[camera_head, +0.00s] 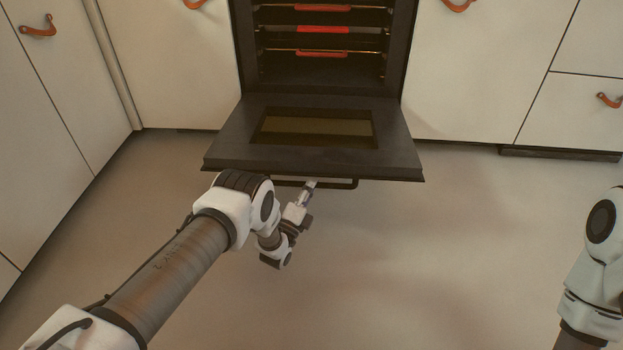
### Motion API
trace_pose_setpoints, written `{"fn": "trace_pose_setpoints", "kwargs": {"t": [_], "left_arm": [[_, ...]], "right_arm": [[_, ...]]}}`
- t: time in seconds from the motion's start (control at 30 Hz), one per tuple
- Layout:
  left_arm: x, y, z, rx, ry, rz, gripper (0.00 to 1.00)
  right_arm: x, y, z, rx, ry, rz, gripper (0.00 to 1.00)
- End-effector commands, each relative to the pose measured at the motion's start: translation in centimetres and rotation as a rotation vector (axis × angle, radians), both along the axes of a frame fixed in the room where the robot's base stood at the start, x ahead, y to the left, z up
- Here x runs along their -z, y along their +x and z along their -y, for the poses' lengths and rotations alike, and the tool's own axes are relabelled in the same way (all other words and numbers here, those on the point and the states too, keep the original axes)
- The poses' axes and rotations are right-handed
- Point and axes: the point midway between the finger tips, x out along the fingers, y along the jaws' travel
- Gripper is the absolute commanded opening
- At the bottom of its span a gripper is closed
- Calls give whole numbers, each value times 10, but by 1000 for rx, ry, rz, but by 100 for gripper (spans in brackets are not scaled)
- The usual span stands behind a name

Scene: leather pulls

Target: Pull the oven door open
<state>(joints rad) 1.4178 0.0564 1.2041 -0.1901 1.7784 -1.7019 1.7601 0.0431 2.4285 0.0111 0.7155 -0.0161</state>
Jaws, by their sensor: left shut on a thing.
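The oven (244,50) is black and stands between white cabinets at the top middle. Its door (395,150) is folded down far toward me, close to level, with a dark glass window (318,126) in it. The inside shows racks with red front strips (323,29). A black bar handle (345,184) runs along the door's near edge. My left gripper (312,185) is shut on the handle near its middle; the fingertips are small and partly hidden. My right arm shows at the right edge, but its gripper is out of view.
White cabinets with leather pulls (38,28) stand on both sides of the oven, with another pull (608,100) at the right. The grey floor (420,270) in front is clear.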

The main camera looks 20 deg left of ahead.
Motion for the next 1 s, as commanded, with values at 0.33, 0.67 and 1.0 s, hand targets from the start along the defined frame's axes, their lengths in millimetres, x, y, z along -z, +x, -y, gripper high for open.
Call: {"fn": "trace_pose_setpoints", "kwargs": {"t": [0.33,0.67,1.0], "left_arm": [[10,1,-1,-1,8,29,0],[9,1,-1,-1,7,28,43],[14,-7,-2,-1,8,26,43]], "right_arm": [[8,3,0,-5,-2,10,40],[8,3,0,-5,-2,9,40],[8,3,0,-5,-2,8,40]]}}
